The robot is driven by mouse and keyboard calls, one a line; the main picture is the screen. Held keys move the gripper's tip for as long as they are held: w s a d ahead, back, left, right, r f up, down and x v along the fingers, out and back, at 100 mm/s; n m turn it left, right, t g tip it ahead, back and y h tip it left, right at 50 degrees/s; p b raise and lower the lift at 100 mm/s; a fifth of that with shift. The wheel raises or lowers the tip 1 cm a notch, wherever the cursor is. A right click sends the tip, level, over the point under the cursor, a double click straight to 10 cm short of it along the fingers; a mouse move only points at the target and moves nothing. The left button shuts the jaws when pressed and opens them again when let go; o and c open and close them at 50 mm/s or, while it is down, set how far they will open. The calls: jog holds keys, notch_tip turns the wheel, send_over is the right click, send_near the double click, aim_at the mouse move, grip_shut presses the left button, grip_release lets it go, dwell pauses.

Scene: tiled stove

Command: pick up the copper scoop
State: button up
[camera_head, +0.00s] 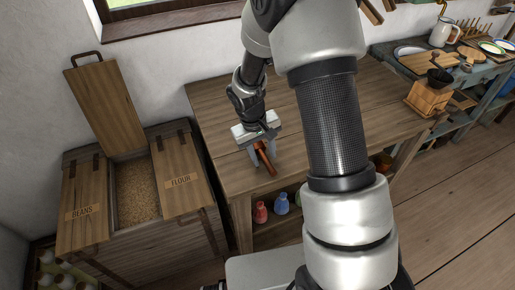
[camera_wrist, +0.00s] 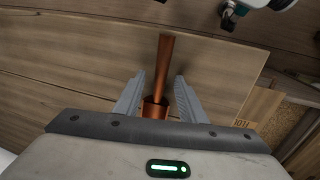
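The copper scoop (camera_head: 265,162) is at the front left part of the wooden table, partly hidden by my gripper. In the wrist view its reddish-brown handle (camera_wrist: 165,65) points away and its bowl (camera_wrist: 155,108) lies between my fingers. My gripper (camera_head: 263,153) points down at the table with one finger on each side of the scoop. In the wrist view my gripper (camera_wrist: 160,76) is open, with a visible gap between the fingers and the scoop. Whether a finger touches the scoop, I cannot tell.
The wooden table (camera_head: 221,113) is bare around the scoop. An open chest (camera_head: 137,235) marked beans and flour stands to its left. Red (camera_head: 260,212) and blue (camera_head: 281,203) flasks stand on the shelf below.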

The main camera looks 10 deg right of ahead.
aim_at(263, 157)
grip_shut()
jog(key=shift+r, duration=0.1)
notch_tip(263, 157, up, 10)
jog(key=p, duration=0.1)
dwell(0.4)
